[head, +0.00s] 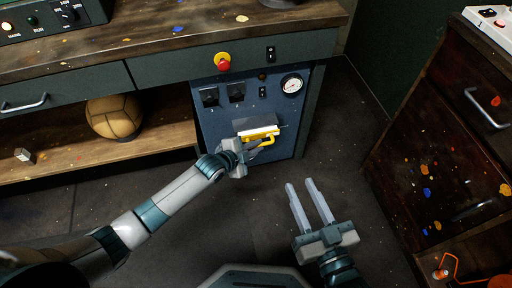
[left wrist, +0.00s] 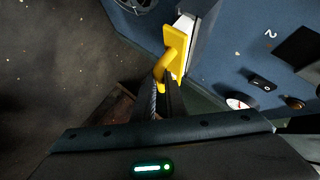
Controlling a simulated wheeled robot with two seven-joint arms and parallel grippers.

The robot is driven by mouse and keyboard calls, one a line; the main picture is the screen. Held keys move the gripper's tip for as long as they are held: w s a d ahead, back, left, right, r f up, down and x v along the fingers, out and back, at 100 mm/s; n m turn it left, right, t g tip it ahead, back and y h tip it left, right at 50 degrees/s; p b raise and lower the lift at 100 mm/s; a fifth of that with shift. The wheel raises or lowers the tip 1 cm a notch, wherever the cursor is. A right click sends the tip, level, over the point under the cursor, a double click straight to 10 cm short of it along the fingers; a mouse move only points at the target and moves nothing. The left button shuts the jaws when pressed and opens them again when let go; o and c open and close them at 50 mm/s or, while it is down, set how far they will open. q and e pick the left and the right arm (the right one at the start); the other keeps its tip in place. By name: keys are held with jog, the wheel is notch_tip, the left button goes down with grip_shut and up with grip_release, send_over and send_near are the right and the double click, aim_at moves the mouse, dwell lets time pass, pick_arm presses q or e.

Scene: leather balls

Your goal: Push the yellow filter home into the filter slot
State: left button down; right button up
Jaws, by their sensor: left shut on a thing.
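The yellow filter (head: 261,135) is at the filter slot (head: 246,124) in the lower part of the blue panel. Its yellow front and handle stick out, with a strip of its white body showing between the front and the panel. In the left wrist view the yellow filter (left wrist: 176,48) shows the white part beside the dark slot edge. My left gripper (head: 256,149) is shut on the filter's handle; its fingers (left wrist: 164,98) hide part of it. My right gripper (head: 309,203) is open and empty above the floor, to the right of the panel.
The blue panel (head: 222,126) carries switches, a gauge (head: 292,84) and a red and yellow button (head: 223,61) above it. A leather ball (head: 114,117) lies on the lower shelf. A wooden cabinet (head: 440,150) stands at the right. The floor between is clear.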

pick_arm(q)
jog(key=shift+w+a, duration=0.15)
jog(key=shift+w, duration=0.3)
pick_arm(e)
jog(key=shift+f, duration=0.15)
pick_arm(q)
jog(key=c, duration=1.7)
grip_release()
